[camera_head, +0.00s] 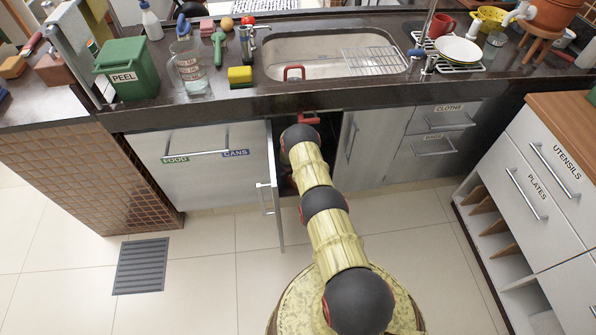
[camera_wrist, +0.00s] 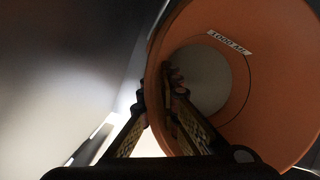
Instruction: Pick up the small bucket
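An orange bucket (camera_wrist: 275,110) with a white "1000 ml" label inside fills the right of the wrist view, its mouth turned towards the camera. My gripper (camera_wrist: 157,90) is at the left side of its rim. One finger shows just outside the rim and the other in front of the bucket's opening. A gap shows between the fingers, but whether they press on the wall is unclear. In the head view my arm reaches into the open cupboard under the sink. My gripper and the bucket are hidden there.
The open cupboard door (camera_head: 273,190) stands out just left of my arm. The dark counter edge (camera_head: 210,110) runs above it. A closed cabinet door (camera_head: 372,145) is to the right, and a drawer unit (camera_head: 540,180) stands further right. The tiled floor at left is clear apart from a grate (camera_head: 142,266).

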